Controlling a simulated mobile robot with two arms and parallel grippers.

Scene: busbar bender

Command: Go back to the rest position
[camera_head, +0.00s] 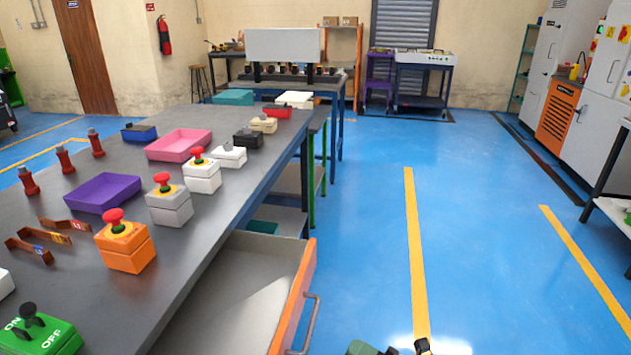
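Neither of my grippers can be made out in the head view, so whether they hold anything is not shown. A small green and dark piece (365,348) and a small black piece (423,346) show at the bottom edge, cut off by the frame; I cannot tell what they are. The grey workbench (235,205) runs along the left. Its drawer (245,290), with an orange front, stands open into the aisle.
On the bench are an orange emergency-stop box (126,255), a green ON/OFF box (40,338), a purple tray (103,193), a pink tray (179,145) and copper-coloured bent bars (65,226). The blue floor (480,250) right of the drawer is clear. Cabinets (590,115) stand far right.

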